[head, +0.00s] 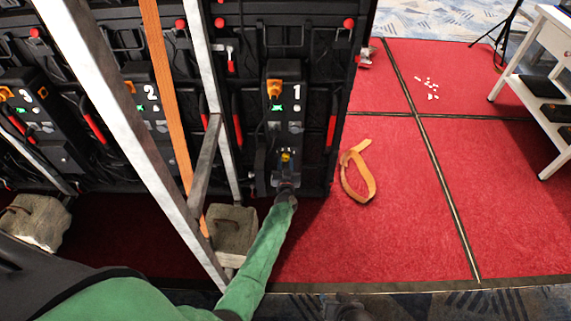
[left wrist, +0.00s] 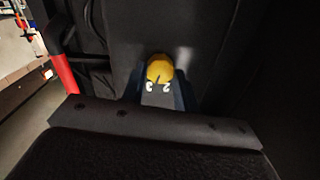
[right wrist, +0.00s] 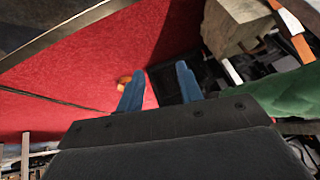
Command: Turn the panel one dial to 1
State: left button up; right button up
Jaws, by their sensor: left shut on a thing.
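Panel one (head: 297,125) is a black box marked with a white 1, with an orange connector at its top, on the black wall frame. Its yellow dial (head: 286,156) is low on the box. My left gripper (head: 285,168) reaches it from below and is shut on the dial. In the left wrist view the yellow dial (left wrist: 160,66) sits between the dark blue fingers. The digits 3 and 2 show beneath it, upside down; a 1 is not visible there. A dark mark on the dial points towards these digits. My right gripper (right wrist: 160,72) is open and empty, away from the panel.
Panels two (head: 150,104) and three (head: 28,110) are to the left, behind a metal brace (head: 128,130) and an orange strap (head: 165,90). A grey weight (head: 233,232) stands at the brace's foot. An orange strap loop (head: 358,172) lies on the open red floor.

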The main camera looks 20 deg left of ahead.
pick_arm(q)
jog(key=shift+n, duration=3.2)
jog(key=n, duration=0.2)
jog(key=shift+n+b, duration=0.3)
jog(key=shift+b, duration=0.05)
jog(key=n+b, duration=0.1)
jog(key=n, duration=0.3)
jog(key=shift+n, duration=0.3)
jog(key=shift+n+b, duration=0.5)
jog(key=shift+n, duration=0.4)
pick_arm(e)
notch_tip(320, 180, down, 10)
jog(key=t, duration=0.1)
jog(key=shift+s+f, duration=0.2)
jog(key=shift+s, duration=0.15)
pick_arm(q)
jog(key=shift+a, duration=0.1)
jog(key=o, duration=1)
